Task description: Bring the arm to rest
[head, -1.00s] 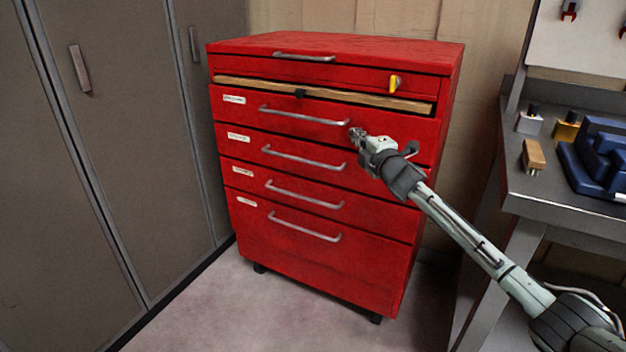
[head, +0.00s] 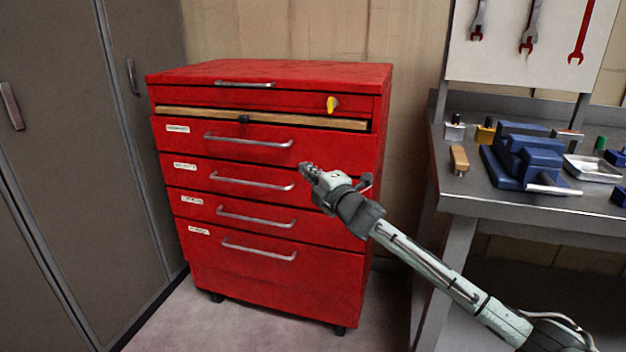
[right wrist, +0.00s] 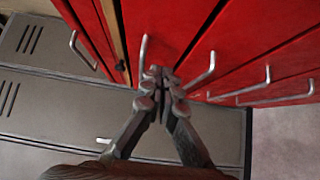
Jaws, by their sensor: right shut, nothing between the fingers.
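My right gripper (head: 308,170) is shut and empty. In the head view it shows in front of the red drawer cabinet (head: 270,290), near the right end of the second labelled drawer's handle (head: 252,182). The right wrist view shows its fingertips (right wrist: 161,75) together, with the red drawer fronts and their handles beyond. I cannot tell the exact gap between the fingers and the cabinet. My right arm reaches in from the lower right. My left gripper is in neither view.
The top labelled drawer (head: 240,147) stands slightly out. A grey workbench (head: 500,205) at the right holds a blue vise (head: 528,155) and a wooden-handled tool (head: 459,160). Grey lockers (head: 70,200) stand at the left. Wrenches hang on a white board (head: 505,60) above the bench.

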